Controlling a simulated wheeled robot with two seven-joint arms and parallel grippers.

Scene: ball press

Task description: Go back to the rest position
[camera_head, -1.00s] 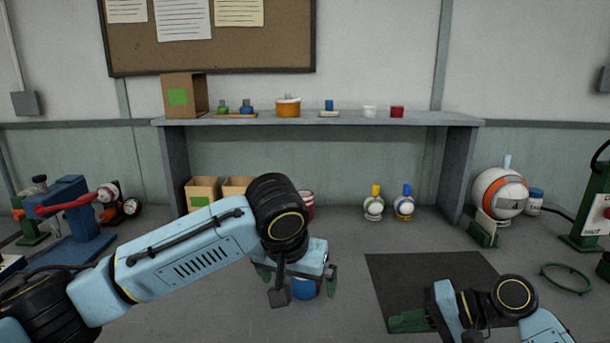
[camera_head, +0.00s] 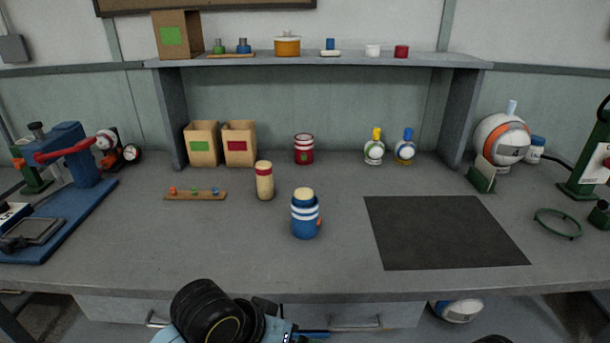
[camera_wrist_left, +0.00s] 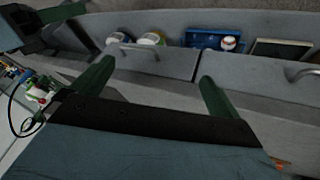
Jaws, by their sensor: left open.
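My left arm shows at the bottom edge of the head view, drawn back in front of the bench, with its black joint and light blue link in sight. My left gripper (camera_wrist_left: 155,82) shows in the left wrist view with its two green fingers wide apart and nothing between them; the drawer fronts lie beyond it. My right gripper is out of view; only a dark bit of what may be my right arm shows at the bottom edge of the head view. A blue jar (camera_head: 305,217) with white bands stands upright on the bench, clear of my arms.
The bench (camera_head: 190,250) has a cream bottle (camera_head: 264,182), a small peg rack (camera_head: 195,194), a black mat (camera_head: 440,233) and a blue press (camera_head: 75,180) at left. Drawers (camera_head: 250,310) sit under its front edge. A ball (camera_head: 457,309) lies below at right.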

